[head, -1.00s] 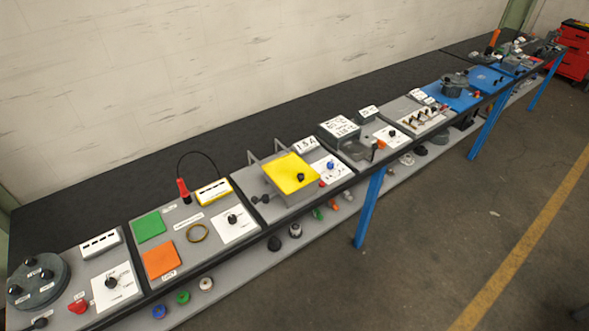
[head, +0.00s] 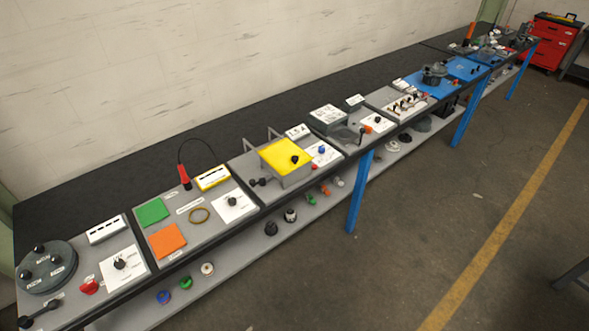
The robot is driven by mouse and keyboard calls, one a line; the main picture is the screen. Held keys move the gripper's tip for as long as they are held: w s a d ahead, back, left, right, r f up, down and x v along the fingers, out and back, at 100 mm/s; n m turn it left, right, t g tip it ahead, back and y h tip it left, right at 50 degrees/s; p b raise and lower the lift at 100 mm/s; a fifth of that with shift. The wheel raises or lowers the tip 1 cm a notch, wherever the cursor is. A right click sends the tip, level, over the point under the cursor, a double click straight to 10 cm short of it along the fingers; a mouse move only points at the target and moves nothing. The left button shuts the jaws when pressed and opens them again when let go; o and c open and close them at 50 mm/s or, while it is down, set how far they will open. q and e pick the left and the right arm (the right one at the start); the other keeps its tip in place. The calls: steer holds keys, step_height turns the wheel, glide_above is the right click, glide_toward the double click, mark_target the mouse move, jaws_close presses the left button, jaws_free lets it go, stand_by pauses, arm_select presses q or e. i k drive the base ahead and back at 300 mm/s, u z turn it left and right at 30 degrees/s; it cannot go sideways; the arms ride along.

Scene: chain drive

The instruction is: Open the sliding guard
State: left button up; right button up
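Neither of my grippers shows in the head view.
The bench (head: 130,176) runs from lower left to upper right with several stations. A lower shelf (head: 245,253) holds small knobs. Blue legs (head: 359,190) stand at the front edge. The floor (head: 440,230) in front is clear, with a red tool cabinet (head: 552,42) far right.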

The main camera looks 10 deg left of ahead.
mark_target(285, 152)
steer(key=z, duration=0.15)
steer(key=i, duration=0.45)
steer(key=u, duration=1.8)
